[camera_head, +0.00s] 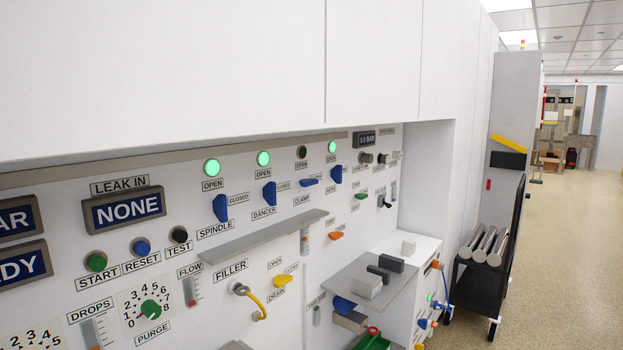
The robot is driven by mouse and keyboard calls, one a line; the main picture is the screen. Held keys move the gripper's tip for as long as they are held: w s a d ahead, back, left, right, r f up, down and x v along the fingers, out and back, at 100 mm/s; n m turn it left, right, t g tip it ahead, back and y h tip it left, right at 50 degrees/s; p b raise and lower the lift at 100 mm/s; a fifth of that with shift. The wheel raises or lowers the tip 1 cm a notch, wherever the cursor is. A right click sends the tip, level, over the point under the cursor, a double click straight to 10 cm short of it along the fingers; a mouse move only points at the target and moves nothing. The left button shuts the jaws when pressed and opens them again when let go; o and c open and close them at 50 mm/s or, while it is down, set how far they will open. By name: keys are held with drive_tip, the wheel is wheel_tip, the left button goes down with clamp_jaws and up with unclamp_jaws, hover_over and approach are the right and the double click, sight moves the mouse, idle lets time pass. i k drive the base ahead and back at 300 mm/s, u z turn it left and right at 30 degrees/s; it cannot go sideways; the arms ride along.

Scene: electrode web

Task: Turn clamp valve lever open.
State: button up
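The clamp valve lever (310,182) is a small blue handle on the white panel, just above the label CLAMP (301,201). It lies roughly sideways, unlike its neighbours. The lamp (301,152) above it is dark, with an OPEN label under it. The blue spindle lever (220,208), the dancer lever (269,194) and another blue lever (336,174) stand upright. Green lamps glow above these three. My gripper is not in view.
A grey ledge (262,237) juts out below the levers. A grey shelf (372,292) with blocks sticks out lower right. A yellow drain lever (285,279) is below. A dark cart (480,285) stands at right; the aisle floor (560,260) beyond is clear.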

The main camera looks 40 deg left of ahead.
sight(304, 183)
drive_tip(key=u, duration=0.6)
drive_tip(key=i, duration=1.05)
drive_tip(key=u, duration=1.6)
drive_tip(key=i, duration=0.55)
drive_tip(key=u, duration=0.4)
